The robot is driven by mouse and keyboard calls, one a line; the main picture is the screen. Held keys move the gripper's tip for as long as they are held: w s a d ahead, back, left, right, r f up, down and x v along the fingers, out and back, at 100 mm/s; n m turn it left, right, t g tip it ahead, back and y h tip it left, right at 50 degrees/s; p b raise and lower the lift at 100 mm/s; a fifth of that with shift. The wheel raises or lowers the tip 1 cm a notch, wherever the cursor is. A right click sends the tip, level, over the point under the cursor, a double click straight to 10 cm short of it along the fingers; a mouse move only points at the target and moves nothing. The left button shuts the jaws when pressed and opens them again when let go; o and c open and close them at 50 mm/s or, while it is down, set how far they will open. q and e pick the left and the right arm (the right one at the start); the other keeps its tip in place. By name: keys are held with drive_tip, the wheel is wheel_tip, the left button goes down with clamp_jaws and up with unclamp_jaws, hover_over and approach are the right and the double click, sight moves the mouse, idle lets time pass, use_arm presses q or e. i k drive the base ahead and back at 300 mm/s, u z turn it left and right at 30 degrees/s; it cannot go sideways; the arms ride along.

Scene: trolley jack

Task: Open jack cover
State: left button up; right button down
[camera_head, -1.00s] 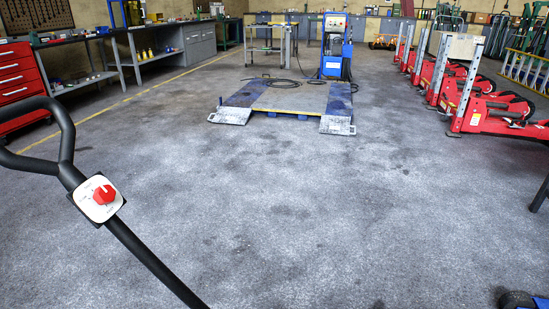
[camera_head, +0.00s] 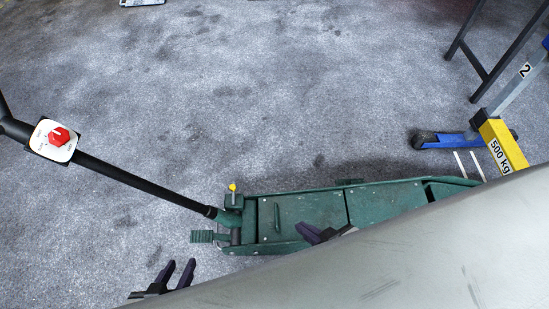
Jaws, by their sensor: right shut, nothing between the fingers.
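A long green trolley jack (camera_head: 390,205) lies across the lower middle of the head view. Its flat cover panel (camera_head: 318,207) with a small bar handle (camera_head: 277,216) lies flat and looks closed. A black handle pole (camera_head: 140,180) runs from the jack's left end up to the left and carries a white plate with a red knob (camera_head: 58,136). My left gripper (camera_head: 181,263) is open and empty, below and left of the jack. My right gripper (camera_head: 303,231) is shut and empty, over the near edge of the jack by the cover. Contact cannot be told.
A yellow "500 kg" block (camera_head: 500,147) on a blue-footed stand (camera_head: 447,139) is right of the jack. Dark metal legs (camera_head: 482,68) stand at the upper right. The grey floor (camera_head: 260,90) behind the jack is clear.

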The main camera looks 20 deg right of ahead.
sight(279, 215)
drive_tip(key=u, duration=1.8)
drive_tip(key=k, duration=0.85)
drive_tip(key=z, duration=1.2)
drive_tip(key=i, duration=0.5)
